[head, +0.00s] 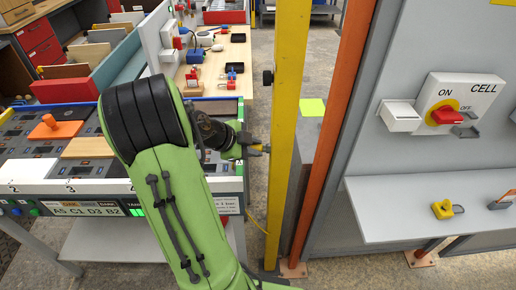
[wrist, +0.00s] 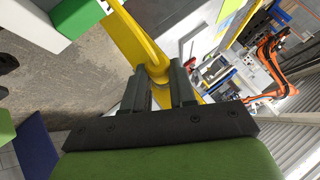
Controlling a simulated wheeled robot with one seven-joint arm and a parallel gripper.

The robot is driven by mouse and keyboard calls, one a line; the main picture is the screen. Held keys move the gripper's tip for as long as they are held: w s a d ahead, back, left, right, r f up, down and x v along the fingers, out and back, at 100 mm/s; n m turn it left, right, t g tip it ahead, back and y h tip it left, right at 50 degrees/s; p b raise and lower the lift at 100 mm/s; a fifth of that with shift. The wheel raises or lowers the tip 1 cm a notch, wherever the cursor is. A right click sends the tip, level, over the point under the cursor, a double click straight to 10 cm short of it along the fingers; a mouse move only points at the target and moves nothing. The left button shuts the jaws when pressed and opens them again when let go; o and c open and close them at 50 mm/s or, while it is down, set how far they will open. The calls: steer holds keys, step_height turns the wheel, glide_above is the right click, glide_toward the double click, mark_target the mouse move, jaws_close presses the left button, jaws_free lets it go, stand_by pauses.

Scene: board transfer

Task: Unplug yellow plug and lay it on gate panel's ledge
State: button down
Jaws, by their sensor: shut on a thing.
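My gripper (head: 257,148) is at the yellow post (head: 289,90), its fingertips beside the post's left face. In the wrist view my gripper (wrist: 163,82) is shut on the yellow plug (wrist: 157,74), which shows as a small yellow part between the fingertips. The yellow post fills the area just beyond it. The fingers hide most of the plug, and I cannot tell whether it is seated in a socket. A thin yellow cable (head: 256,223) hangs below the gripper. The gate panel's ledge (head: 390,212) is a light grey shelf at the right.
A yellow padlock (head: 443,209) lies on the ledge, with bare room to its left. Above it is the red CELL switch (head: 445,116). An orange post (head: 338,110) stands between the yellow post and the panel. A bench with a numbered board (head: 70,187) is at the left.

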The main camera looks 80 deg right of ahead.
steer(key=shift+w, duration=0.15)
steer(key=shift+w+a, duration=0.25)
steer(key=shift+w, duration=0.75)
steer(key=shift+w+a+b, duration=0.15)
steer(key=shift+w+a, duration=0.05)
steer(key=shift+w, duration=0.55)
steer(key=shift+w+a+b, duration=0.15)
steer(key=shift+w+b, duration=0.05)
steer(key=shift+w, duration=0.5)
steer(key=shift+w+a+b, duration=0.15)
steer(key=shift+w+a, duration=0.05)
steer(key=shift+w, duration=0.55)
